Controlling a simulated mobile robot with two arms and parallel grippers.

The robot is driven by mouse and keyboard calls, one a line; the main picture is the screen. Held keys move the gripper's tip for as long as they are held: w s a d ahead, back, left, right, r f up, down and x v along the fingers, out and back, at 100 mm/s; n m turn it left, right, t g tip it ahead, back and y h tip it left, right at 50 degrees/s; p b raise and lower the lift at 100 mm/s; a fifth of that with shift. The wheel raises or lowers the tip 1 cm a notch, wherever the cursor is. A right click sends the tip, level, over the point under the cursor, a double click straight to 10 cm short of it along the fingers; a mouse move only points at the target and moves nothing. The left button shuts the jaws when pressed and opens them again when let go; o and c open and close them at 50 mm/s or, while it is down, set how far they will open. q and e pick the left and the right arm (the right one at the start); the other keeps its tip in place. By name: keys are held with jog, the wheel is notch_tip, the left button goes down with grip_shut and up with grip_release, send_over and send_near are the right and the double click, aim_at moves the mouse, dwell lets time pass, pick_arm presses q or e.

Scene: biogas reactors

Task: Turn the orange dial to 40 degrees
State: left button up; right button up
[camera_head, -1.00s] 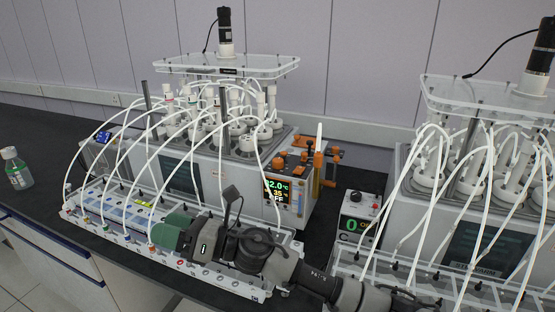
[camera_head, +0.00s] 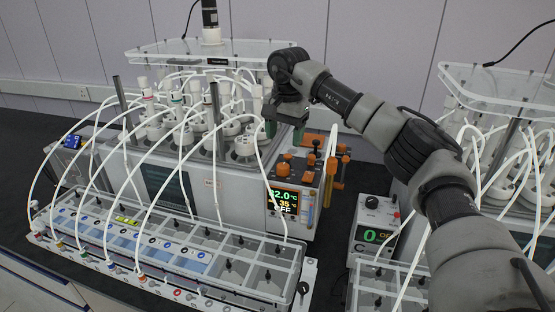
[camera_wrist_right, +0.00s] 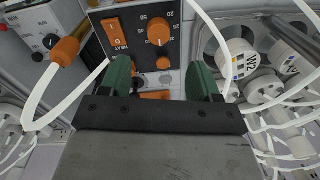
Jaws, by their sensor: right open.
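The orange dial (camera_wrist_right: 159,32) is a round knob on a dark panel with a printed number scale, ahead of my right gripper in the wrist view. Its exact setting is too small to read. My right gripper (camera_wrist_right: 160,78) is open, with its two green fingertips apart and nothing between them touching the dial. In the head view the right gripper (camera_head: 284,130) points down, above and slightly behind the orange-trimmed control unit (camera_head: 310,203). My left gripper is out of view.
An orange switch (camera_wrist_right: 115,34) sits left of the dial. A second reactor (camera_head: 515,200) stands at the right.

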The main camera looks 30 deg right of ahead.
aim_at(283, 166)
jog(key=f, duration=0.1)
jog(key=s+f+p, duration=0.1)
jog(key=f, duration=0.1)
jog(key=shift+s, duration=0.1)
jog(key=shift+w+f, duration=0.2)
jog(key=shift+f, duration=0.75)
jog(key=f, duration=0.2)
jog(key=f+p, duration=0.1)
jog(key=f, duration=0.1)
jog(key=shift+w+a, duration=0.15)
jog(key=shift+w, duration=0.25)
jog(key=shift+c, duration=1.9)
jog(key=c, duration=0.5)
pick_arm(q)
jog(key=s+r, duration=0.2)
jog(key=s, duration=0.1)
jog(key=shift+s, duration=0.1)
pick_arm(e)
jog(key=shift+c, duration=0.2)
